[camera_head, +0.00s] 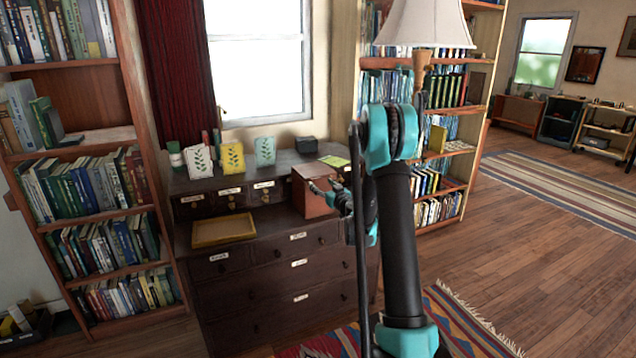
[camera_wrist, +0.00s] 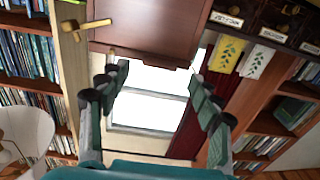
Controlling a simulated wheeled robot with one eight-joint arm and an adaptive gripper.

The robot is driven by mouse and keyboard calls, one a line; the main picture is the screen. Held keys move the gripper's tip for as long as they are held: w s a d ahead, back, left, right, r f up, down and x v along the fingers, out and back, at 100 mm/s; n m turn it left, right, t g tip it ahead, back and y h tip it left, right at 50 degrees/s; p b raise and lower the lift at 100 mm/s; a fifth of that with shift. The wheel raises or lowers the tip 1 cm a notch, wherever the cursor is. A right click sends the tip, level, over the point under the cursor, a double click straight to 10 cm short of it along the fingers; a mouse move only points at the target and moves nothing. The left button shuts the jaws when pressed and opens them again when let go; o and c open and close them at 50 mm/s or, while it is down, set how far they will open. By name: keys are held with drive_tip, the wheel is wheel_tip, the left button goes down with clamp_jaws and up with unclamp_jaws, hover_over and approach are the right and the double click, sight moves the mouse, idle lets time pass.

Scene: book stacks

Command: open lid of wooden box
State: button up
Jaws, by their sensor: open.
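The wooden box (camera_head: 312,196) is reddish brown and stands on the right part of the dark dresser top. Part of it is hidden behind my gripper and arm. Its top appears closed, with a green and yellow paper or book at its back edge. My gripper (camera_head: 326,189) is open and empty at the box's front right side. In the wrist view, which looks upside down, the box's brown face (camera_wrist: 140,28) fills the top middle, with a darker lip along its edge. My open fingers (camera_wrist: 158,82) spread either side below that edge, with no visible contact.
The dresser (camera_head: 265,285) holds a yellow tray (camera_head: 223,230), decorated cards (camera_head: 232,158) and a small black box (camera_head: 306,145). A lamp (camera_head: 425,25) stands behind my arm. Bookcases flank the dresser. Open floor (camera_head: 530,260) lies to the right.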

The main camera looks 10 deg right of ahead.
sight(317, 180)
drive_tip(key=shift+x, duration=2.1)
clamp_jaws()
